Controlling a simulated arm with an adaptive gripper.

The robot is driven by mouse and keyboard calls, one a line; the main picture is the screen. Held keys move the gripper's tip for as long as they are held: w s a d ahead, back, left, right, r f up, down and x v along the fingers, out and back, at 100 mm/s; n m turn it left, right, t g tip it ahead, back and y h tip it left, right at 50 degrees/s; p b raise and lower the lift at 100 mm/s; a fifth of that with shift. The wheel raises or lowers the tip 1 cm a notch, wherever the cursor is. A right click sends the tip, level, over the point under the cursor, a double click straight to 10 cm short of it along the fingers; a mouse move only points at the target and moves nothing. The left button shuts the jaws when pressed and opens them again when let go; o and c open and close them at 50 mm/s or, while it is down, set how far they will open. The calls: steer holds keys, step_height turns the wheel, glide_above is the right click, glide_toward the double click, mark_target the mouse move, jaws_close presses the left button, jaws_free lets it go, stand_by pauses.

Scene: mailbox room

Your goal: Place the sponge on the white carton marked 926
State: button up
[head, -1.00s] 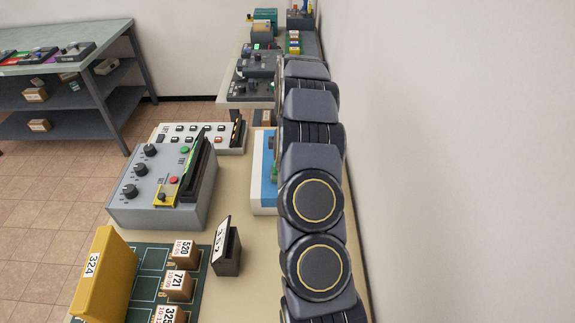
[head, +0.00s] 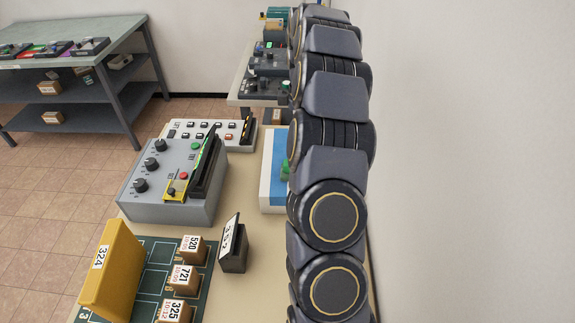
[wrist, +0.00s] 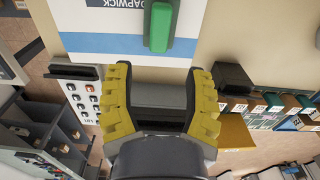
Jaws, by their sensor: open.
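My gripper (wrist: 160,76) is open in the wrist view, its yellow fingers apart with nothing between them. Just beyond the fingertips, a green block with rounded ends (wrist: 160,26) lies on a white box with a blue band (wrist: 115,48). I cannot tell for certain that the block is the sponge. In the head view the white and blue box (head: 268,188) stands beside my arm, with a bit of green (head: 285,170) showing. My arm hides the rest, and the gripper is out of that view. I cannot read 926 on anything.
A grey control box (head: 175,182) and a white button panel (head: 205,132) stand on the tan table. Nearer are a yellow box marked 324 (head: 112,268), small brown cartons such as 721 (head: 184,280), and a dark labelled block (head: 234,250). A wall closes the right side.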

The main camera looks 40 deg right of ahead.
steer(key=s+a+r+m, duration=0.1)
steer(key=s+a+r, duration=0.25)
steer(key=a, duration=0.65)
steer(key=s+a+r+m, duration=0.2)
steer(key=a+r, duration=0.3)
steer(key=a, duration=0.5)
steer(key=s+a+m, duration=0.2)
steer(key=s+a, duration=0.1)
steer(key=s, duration=0.4)
steer(key=s+a+m+g, duration=0.1)
steer(key=s+a+m, duration=0.1)
steer(key=s+a, duration=0.2)
steer(key=s+a+m, duration=0.2)
steer(key=s+a, duration=0.2)
steer(key=s, duration=0.5)
steer(key=shift+s+a+g, duration=0.25)
steer(key=shift+s+g, duration=0.15)
steer(key=shift+f, duration=0.1)
